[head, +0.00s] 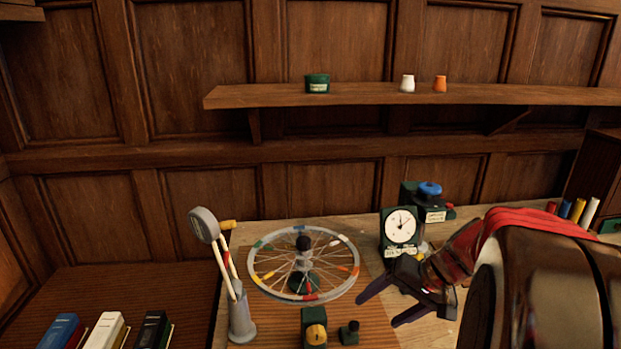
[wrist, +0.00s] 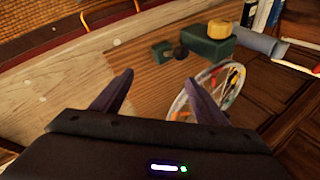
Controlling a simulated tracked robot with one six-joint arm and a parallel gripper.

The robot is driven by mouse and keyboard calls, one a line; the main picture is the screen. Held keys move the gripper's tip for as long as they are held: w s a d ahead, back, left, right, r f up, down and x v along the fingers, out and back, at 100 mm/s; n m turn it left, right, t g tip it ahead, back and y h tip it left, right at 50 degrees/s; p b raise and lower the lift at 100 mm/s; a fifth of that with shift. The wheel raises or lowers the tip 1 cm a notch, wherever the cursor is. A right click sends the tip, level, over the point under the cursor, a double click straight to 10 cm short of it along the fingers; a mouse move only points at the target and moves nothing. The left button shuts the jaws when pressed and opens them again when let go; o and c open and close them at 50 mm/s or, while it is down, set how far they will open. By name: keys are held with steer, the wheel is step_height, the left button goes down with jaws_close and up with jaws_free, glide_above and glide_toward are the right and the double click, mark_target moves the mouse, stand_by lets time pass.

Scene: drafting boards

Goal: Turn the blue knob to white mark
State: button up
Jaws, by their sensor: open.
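The blue knob (head: 430,188) sits on top of a dark green box (head: 436,214) with a pale label, at the back of the table behind the dial in the head view. I cannot make out a white mark beside the knob at this size. My gripper (head: 378,313) is open and empty, in front of and below the blue knob, to the right of the spoked wheel. In the wrist view my gripper (wrist: 160,79) shows its two purple fingers spread apart over the table. The blue knob does not show there.
A white-faced dial (head: 401,226) stands just in front of the knob's box. A spoked wheel (head: 342,291) with coloured rim bands stands left of my gripper. A grey lever post (head: 241,318) and a green box with a yellow knob (head: 315,335) are nearby. A shelf (head: 450,96) runs above.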

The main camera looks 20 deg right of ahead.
steer(key=w+d+t, duration=0.3)
steer(key=d, duration=0.6)
steer(key=n+t+h, duration=0.2)
steer(key=n+t, duration=0.1)
steer(key=t, duration=0.4)
glide_toward(418, 193)
steer(key=s+a+f, duration=0.1)
steer(key=s+f, duration=0.1)
steer(key=s+a+f, duration=0.2)
steer(key=shift+s+a+f, duration=0.15)
steer(key=shift+s+f, duration=0.15)
steer(key=shift+s, duration=0.05)
step_height(418, 193, up, 6)
steer(key=d+n+t+h, duration=0.1)
steer(key=d+n+t, duration=0.1)
steer(key=n, duration=0.3)
steer(key=shift+w+d+n, duration=0.3)
steer(key=shift+w+d, duration=0.05)
steer(key=shift+w, duration=0.05)
steer(key=shift+w+f, duration=0.1)
steer(key=shift+w, duration=0.05)
steer(key=w, duration=1.3)
steer(key=shift+w+a, duration=0.15)
steer(key=shift+w, duration=0.15)
steer(key=shift+c, duration=0.3)
